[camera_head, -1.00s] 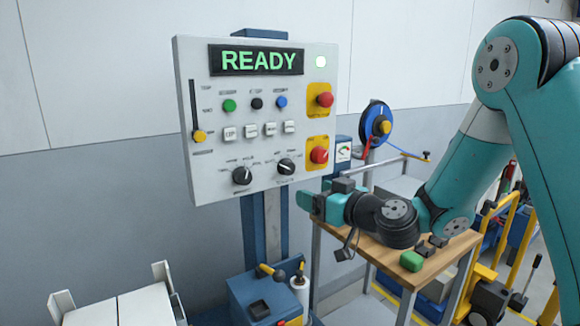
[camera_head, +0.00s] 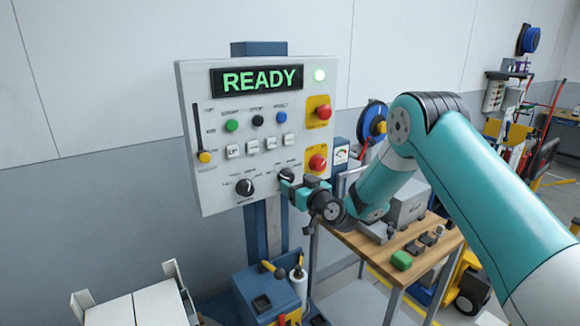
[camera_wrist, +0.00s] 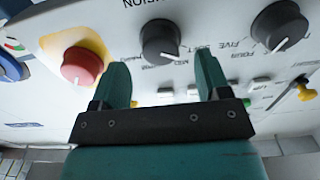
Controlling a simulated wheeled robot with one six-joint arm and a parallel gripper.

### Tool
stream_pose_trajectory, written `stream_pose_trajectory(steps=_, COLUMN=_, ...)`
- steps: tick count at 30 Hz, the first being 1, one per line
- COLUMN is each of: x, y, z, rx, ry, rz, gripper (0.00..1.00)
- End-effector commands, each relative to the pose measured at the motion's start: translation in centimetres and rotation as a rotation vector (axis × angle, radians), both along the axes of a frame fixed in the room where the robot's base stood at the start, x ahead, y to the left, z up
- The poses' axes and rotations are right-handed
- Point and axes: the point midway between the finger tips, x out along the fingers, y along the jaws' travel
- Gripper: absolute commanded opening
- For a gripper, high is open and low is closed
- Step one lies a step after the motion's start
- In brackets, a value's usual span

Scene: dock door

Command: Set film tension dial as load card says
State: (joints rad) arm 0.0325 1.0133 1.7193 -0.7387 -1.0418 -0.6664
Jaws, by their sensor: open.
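The control panel (camera_head: 218,120) stands upright against the wall, its display reading READY. The film tension dial (camera_wrist: 160,42) is a black knob near the middle of the wrist view, with lettering ending in "NSION" beside it. Its white pointer line slants toward the small MID lettering. In the head view this dial (camera_head: 287,174) is partly hidden by my gripper. My gripper (camera_wrist: 162,66) is open, its two teal fingers on either side of the dial's line and pointing at it. I cannot tell whether they reach around the knob. I cannot pick out a readable load card.
A second black dial (camera_head: 245,187) sits left of the tension dial. A red button (camera_head: 318,162) on a yellow plate sits close at its right; it also shows beside a finger in the wrist view (camera_wrist: 82,66). A wooden table (camera_head: 365,243) stands below my arm.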

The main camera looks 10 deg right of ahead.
Motion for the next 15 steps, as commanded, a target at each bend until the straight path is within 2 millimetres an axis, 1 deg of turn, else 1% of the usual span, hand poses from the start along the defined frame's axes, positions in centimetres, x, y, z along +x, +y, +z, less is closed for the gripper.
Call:
stream_pose_trajectory(steps=1, x=0.8, y=0.4, z=0.5, rx=-0.001, ry=-0.001, rz=0.002, gripper=0.70)
stream_pose_trajectory(steps=6, x=2.7, y=0.9, z=0.2, rx=0.000, ry=0.000, rz=0.002, gripper=0.70)
stream_pose_trajectory(steps=9, x=3.2, y=1.1, z=0.0, rx=0.001, ry=0.001, rz=0.001, gripper=0.70)
stream_pose_trajectory(steps=15, x=3.5, y=1.2, z=-0.1, rx=0.001, ry=0.001, rz=0.000, gripper=0.70)
